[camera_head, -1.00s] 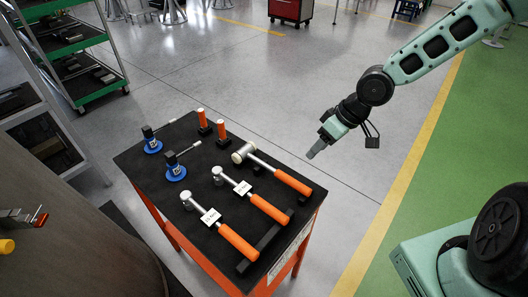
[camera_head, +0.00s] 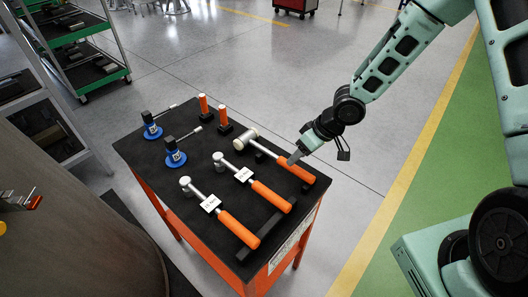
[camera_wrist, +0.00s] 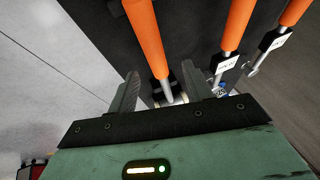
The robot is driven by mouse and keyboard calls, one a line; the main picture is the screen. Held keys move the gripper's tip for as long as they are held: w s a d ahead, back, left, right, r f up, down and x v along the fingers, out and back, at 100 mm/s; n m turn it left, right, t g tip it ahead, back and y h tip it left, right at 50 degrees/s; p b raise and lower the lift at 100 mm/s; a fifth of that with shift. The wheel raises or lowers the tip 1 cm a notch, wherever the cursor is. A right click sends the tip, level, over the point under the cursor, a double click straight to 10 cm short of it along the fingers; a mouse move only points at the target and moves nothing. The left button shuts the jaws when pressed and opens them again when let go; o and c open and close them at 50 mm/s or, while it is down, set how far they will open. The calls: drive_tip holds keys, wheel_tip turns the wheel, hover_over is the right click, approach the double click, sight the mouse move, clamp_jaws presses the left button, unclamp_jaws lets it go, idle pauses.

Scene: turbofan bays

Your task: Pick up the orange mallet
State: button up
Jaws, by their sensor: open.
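Three long tools with orange handles lie on the black-topped table. The farthest, a mallet (camera_head: 297,171) with a cream head and no tag, rests beside my gripper (camera_head: 293,159). In the head view my fingertips overlap its orange handle; I cannot tell whether they touch it. In the wrist view the handle of this mallet (camera_wrist: 147,38) runs down between my two open fingers (camera_wrist: 162,90), and its head is mostly hidden behind my gripper body. The other two, a middle hammer (camera_head: 270,196) and a near hammer (camera_head: 238,230), carry white tags.
The table (camera_head: 150,168) also holds two blue-based tools (camera_head: 175,158) and two upright orange-handled items (camera_head: 223,117) toward the back. A dark bar (camera_head: 262,232) lies at the near right edge. A green-edged shelf (camera_head: 70,45) stands at the upper left. Floor right of the table is clear.

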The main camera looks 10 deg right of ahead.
sight(275, 157)
drive_tip(key=shift+w+x, duration=0.15)
drive_tip(key=shift+x, duration=1.2)
drive_tip(key=shift+w+x, duration=0.1)
drive_tip(key=shift+x, duration=1.2)
drive_tip(key=shift+d, duration=0.15)
clamp_jaws()
